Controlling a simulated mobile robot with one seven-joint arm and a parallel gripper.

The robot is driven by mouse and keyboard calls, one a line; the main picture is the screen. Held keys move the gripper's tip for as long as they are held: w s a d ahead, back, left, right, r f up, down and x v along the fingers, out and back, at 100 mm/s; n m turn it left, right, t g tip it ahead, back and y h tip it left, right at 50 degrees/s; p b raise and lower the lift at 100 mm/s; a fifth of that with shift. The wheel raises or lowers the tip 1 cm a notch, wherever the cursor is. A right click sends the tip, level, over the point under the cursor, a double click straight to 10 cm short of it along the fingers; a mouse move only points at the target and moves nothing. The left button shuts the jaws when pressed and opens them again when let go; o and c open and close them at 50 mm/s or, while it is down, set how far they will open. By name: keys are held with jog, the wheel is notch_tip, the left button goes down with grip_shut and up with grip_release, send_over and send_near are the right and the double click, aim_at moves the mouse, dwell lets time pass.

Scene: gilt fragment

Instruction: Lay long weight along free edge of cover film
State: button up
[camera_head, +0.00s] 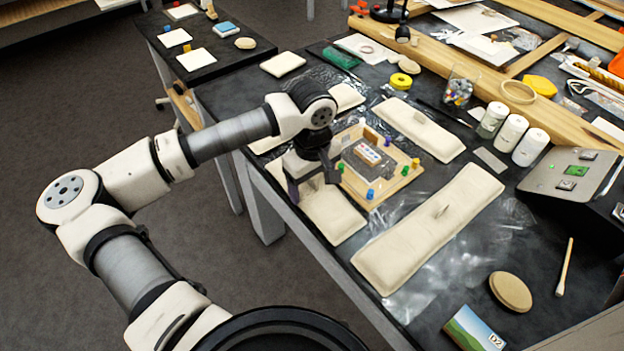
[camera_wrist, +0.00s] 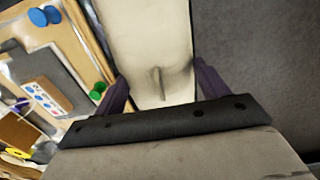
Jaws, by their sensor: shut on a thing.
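My gripper (camera_head: 312,184) is at the table's left edge, left of the framed board. It is shut across a cream padded weight (camera_head: 334,218). In the wrist view, its dark fingers stand on either side of this weight (camera_wrist: 152,35), with a raised tab between them. I cannot tell whether the weight touches the table. A long cream weight (camera_head: 410,245) with a tab lies right of the board, and another (camera_head: 425,132) lies behind it. Clear, wrinkled cover film (camera_head: 398,208) shows around the board and weights. My gripper hides part of the film's left side.
The wooden board (camera_head: 405,178) holds a small panel and several coloured pins. White jars (camera_head: 512,135), a glass of small items (camera_head: 460,88) and a grey box (camera_head: 570,170) stand at the right. Floor drops away left of the table.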

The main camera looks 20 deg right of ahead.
jog(key=o, duration=1)
jog(key=shift+c, duration=0.2)
jog(key=shift+r, duration=0.1)
notch_tip(320, 180, up, 12)
jog(key=b, duration=0.3)
